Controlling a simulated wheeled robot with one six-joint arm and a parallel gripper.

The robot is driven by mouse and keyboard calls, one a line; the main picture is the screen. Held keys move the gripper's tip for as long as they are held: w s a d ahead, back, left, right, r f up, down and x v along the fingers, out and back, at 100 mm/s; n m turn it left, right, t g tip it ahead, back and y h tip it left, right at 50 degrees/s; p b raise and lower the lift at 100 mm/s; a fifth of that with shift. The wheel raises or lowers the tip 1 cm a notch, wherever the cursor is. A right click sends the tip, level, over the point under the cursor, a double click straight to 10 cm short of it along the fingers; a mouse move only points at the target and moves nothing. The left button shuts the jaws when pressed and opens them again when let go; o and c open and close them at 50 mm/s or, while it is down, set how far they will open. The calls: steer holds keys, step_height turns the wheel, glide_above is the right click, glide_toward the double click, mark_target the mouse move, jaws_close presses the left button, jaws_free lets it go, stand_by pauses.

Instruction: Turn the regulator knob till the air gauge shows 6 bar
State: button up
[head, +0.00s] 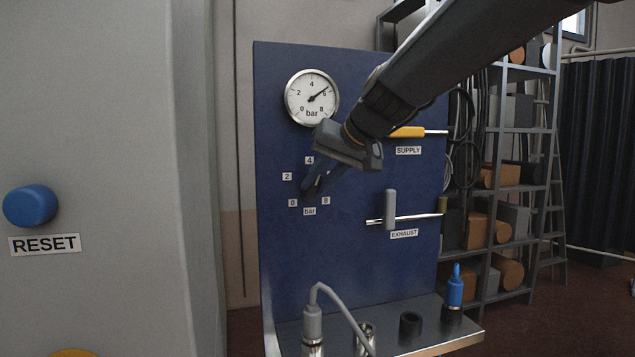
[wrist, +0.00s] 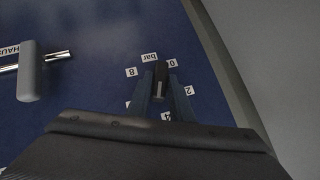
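The air gauge (head: 301,89) is a round white dial at the upper left of the blue panel. Its needle points between 4 and 6, closer to 6. The regulator knob (wrist: 160,74) is a dark bar with a pale mark, among the number labels in the wrist view. My gripper (wrist: 161,86) has its two fingers around the knob, one on each side; whether they touch it is unclear. In the head view my gripper (head: 312,187) reaches the knob's scale and hides most of the knob and the 6 label.
Right of the knob are the yellow SUPPLY lever (head: 407,132) and the grey EXHAUST lever (head: 390,208). A shelf (head: 425,335) below holds a blue-topped fitting (head: 455,290) and a grey hose (head: 338,299). A grey cabinet with a blue RESET button (head: 30,206) stands at left.

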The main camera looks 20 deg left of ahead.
jaws_close()
steer(key=shift+f+b, duration=0.1)
steer(key=shift+b, duration=0.3)
steer(key=y+b, duration=0.1)
steer(key=b, duration=0.2)
steer(key=shift+w+d+f+m, duration=0.15)
steer(key=shift+m, duration=0.15)
steer(key=shift+b, duration=0.4)
steer(key=shift+g+y+b, duration=0.3)
steer(key=shift+b, duration=0.35)
steer(key=shift+r, duration=0.2)
steer(key=o, duration=0.5)
jaws_free()
